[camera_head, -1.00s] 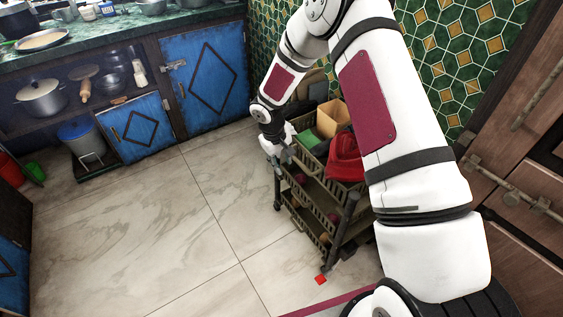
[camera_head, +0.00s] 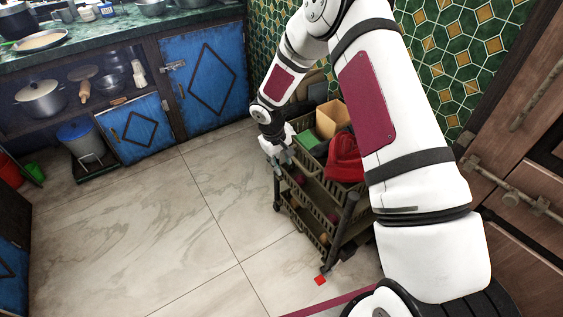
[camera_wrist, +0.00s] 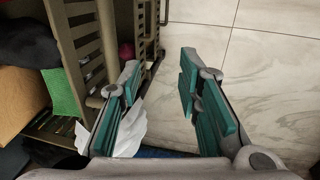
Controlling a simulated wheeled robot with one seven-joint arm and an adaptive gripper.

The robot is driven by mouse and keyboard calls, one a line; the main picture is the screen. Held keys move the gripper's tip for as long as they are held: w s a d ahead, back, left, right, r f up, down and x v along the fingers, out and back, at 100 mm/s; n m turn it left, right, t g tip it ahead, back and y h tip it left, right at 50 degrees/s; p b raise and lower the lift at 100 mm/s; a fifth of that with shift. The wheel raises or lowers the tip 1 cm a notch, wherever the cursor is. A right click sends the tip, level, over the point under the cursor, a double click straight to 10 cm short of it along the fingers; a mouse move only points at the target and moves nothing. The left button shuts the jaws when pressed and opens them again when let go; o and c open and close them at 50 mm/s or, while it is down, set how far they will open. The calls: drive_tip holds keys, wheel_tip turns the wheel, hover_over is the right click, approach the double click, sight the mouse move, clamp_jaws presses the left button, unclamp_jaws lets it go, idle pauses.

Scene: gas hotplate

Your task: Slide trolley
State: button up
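The trolley (camera_head: 346,212) is a dark olive, slatted, tiered cart on castors, standing at the wall right of centre in the head view. My arm hides part of it. My gripper (camera_head: 284,160) is at the upper far-left end of the trolley. In the wrist view my gripper (camera_wrist: 162,88) has its two teal-padded fingers spread apart, with floor showing between them. The trolley's slatted side (camera_wrist: 88,45) lies to the left, and the left finger overlaps its edge in the picture. Whether that finger touches it, I cannot tell.
The trolley carries a red cloth (camera_head: 344,158), a tan box (camera_head: 331,118) and a green item (camera_head: 307,138). A small red piece (camera_head: 320,280) lies on the floor near its front wheel. Blue cabinets (camera_head: 205,80) stand at the back. The tiled floor (camera_head: 150,220) left of the trolley is clear.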

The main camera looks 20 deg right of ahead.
drive_tip(key=s+a+r, duration=0.1)
drive_tip(key=a+r, duration=0.6)
drive_tip(key=r, duration=0.5)
drive_tip(key=shift+s, duration=0.15)
drive_tip(key=shift+d, duration=0.1)
